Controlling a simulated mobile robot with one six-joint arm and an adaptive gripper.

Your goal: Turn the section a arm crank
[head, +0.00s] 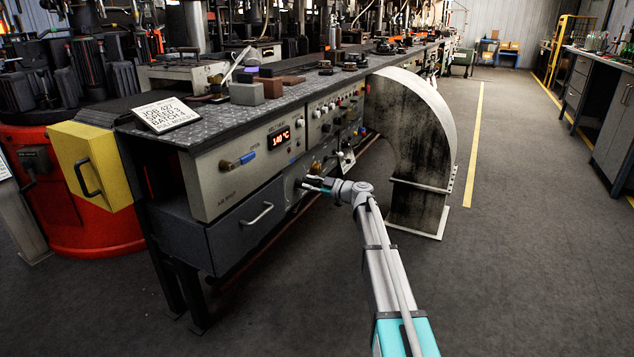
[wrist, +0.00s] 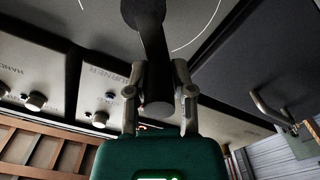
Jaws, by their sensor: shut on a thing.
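The crank (wrist: 155,55) shows in the wrist view as a dark arm running down from a round hub at the top to a cylindrical grip. My gripper (wrist: 159,74) has one finger on each side of the grip and is shut on it. In the head view my gripper (head: 318,186) reaches the lower front panel of the bench, right of the drawer. There the crank is too small and too covered to make out clearly. A white curved line is on the panel around the hub in the wrist view.
A drawer (head: 238,234) with a bar handle lies left of my gripper. Above are a panel with a blue-handled lever (head: 247,158) and a 140 °C display (head: 280,139). A large curved grey guard (head: 416,130) stands close on the right. The floor in front is clear.

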